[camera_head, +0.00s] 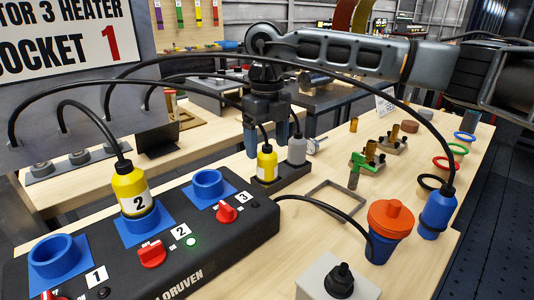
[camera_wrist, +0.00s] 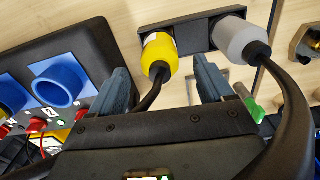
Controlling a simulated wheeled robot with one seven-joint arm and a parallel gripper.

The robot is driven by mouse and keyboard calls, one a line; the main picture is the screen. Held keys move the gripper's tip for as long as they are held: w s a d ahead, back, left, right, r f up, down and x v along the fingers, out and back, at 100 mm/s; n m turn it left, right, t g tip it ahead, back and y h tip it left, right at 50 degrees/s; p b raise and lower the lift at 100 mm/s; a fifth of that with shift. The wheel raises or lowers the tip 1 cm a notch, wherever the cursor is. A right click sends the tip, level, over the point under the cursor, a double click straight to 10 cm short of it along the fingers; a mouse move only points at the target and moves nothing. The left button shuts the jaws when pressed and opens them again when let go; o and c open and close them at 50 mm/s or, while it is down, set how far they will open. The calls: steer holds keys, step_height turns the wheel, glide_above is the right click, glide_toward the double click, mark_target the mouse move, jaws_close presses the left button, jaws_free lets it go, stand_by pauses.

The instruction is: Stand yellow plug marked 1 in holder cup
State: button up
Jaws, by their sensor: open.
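A yellow plug with a white label (camera_head: 266,163) stands upright at the left end of a dark holder (camera_head: 290,184). The label's number is too small to read for certain. A grey plug (camera_head: 297,150) stands beside it in the same holder. My gripper (camera_head: 267,138) is open just above and around the yellow plug. In the wrist view the yellow plug (camera_wrist: 159,52) lies between the two blue fingers (camera_wrist: 165,85), with gaps on both sides; the grey plug (camera_wrist: 240,40) is beyond the right finger. The cup under the yellow plug is hidden.
A black socket box (camera_head: 190,262) at front left has a yellow plug marked 2 (camera_head: 131,190) in its middle socket; its sockets 1 (camera_head: 55,255) and 3 (camera_head: 208,184) are empty. A blue plug (camera_head: 437,212) and an orange-topped blue plug (camera_head: 390,222) stand right. Black cables arch overhead.

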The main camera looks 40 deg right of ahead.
steer(key=shift+r, duration=1.85)
